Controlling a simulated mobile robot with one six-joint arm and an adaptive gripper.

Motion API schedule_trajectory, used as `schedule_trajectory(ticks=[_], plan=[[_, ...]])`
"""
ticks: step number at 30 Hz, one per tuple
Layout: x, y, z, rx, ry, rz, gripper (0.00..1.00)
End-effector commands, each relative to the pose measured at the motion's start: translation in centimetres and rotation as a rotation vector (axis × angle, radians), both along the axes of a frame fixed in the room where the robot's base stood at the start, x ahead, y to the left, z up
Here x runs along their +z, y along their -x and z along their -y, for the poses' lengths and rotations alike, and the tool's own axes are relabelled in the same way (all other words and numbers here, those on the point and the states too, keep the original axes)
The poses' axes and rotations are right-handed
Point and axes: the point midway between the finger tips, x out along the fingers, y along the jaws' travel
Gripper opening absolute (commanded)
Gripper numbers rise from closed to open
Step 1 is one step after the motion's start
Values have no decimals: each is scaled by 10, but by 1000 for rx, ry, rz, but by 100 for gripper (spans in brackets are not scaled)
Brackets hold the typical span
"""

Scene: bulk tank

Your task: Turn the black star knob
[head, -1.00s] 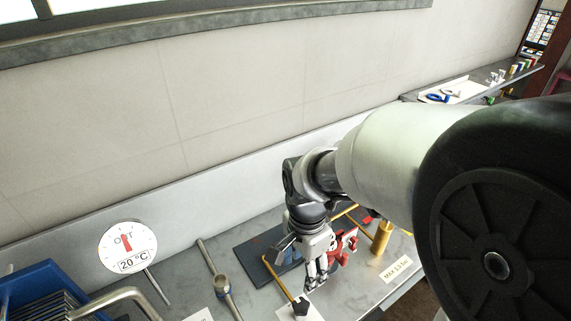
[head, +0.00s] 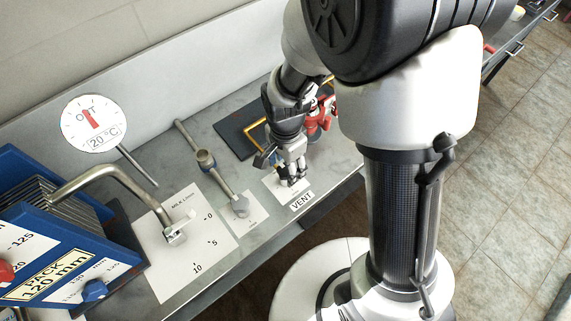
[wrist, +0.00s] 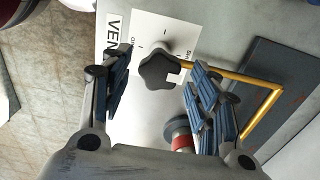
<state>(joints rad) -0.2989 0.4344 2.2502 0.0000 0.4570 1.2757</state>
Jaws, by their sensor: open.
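The black star knob (wrist: 159,71) shows in the wrist view, in front of a white plate (wrist: 150,28) with printed marks. A gold rod (wrist: 235,76) runs behind the knob and bends at the right. My gripper (wrist: 160,85) is open, with one blue-padded finger on each side of the knob; whether either touches it I cannot tell. In the head view my gripper (head: 293,180) points down over the white plate by the VENT label (head: 301,200), and it hides the knob there.
A grey lever (head: 212,168) lies left of my gripper. Farther left are a bent pipe handle (head: 110,180), a marked white card (head: 190,240) and a blue plate pack (head: 60,265). A red part (head: 318,118) stands behind my gripper. A round 20 °C dial (head: 94,123) is at the back.

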Motion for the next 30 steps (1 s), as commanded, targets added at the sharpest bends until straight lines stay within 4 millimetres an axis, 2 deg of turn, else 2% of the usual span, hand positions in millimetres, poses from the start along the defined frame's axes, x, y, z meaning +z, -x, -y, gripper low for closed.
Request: schedule_trajectory(ticks=[3, 11, 30], plan=[[-6, 0, 0, 0, 1, -1, 56], [-6, 0, 0, 0, 0, 0, 56], [-5, 0, 0, 0, 0, 0, 13]])
